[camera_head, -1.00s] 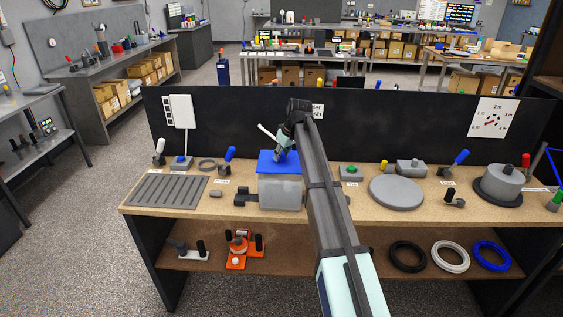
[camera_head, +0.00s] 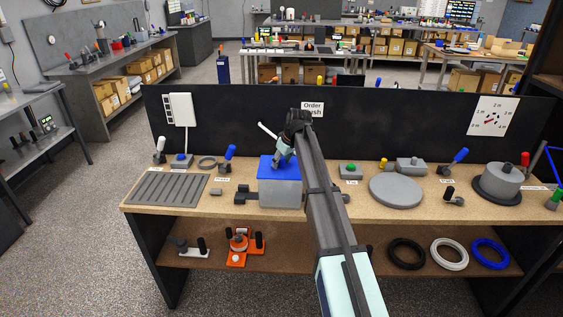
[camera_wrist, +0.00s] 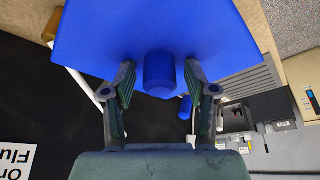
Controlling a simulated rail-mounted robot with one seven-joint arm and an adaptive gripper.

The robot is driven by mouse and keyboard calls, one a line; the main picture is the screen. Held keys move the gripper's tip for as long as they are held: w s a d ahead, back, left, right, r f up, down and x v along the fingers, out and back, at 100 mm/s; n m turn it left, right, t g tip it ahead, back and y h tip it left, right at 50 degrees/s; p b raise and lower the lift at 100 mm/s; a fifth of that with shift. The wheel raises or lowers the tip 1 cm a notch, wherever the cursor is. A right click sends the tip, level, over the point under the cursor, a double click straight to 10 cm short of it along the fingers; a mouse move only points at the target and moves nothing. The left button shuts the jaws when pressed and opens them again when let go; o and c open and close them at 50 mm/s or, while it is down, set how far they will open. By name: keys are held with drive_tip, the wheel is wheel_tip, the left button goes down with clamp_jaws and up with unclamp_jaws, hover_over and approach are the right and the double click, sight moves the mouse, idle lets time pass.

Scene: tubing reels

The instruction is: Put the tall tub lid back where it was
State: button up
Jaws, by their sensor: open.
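The tall tub (camera_head: 281,195) is a translucent grey box on the bench, left of my arm. The blue lid (camera_head: 268,167) lies on top of it and looks seated. Its far right part is hidden behind my gripper. In the wrist view the lid (camera_wrist: 150,25) fills the top, with its blue knob (camera_wrist: 159,76) between my fingers. My gripper (camera_head: 284,154) is just above the lid. In the wrist view its fingers (camera_wrist: 160,88) are open, with a gap on each side of the knob.
A grey ribbed plate (camera_head: 166,190) lies left of the tub and a grey round disc (camera_head: 396,190) right of it. A dark panel (camera_head: 400,118) stands behind. Several small handled items stand along the bench's back.

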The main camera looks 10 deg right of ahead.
drive_tip(key=b+v, duration=0.2)
drive_tip(key=v, duration=1)
drive_tip(key=shift+b, duration=0.4)
drive_tip(key=shift+d, duration=0.1)
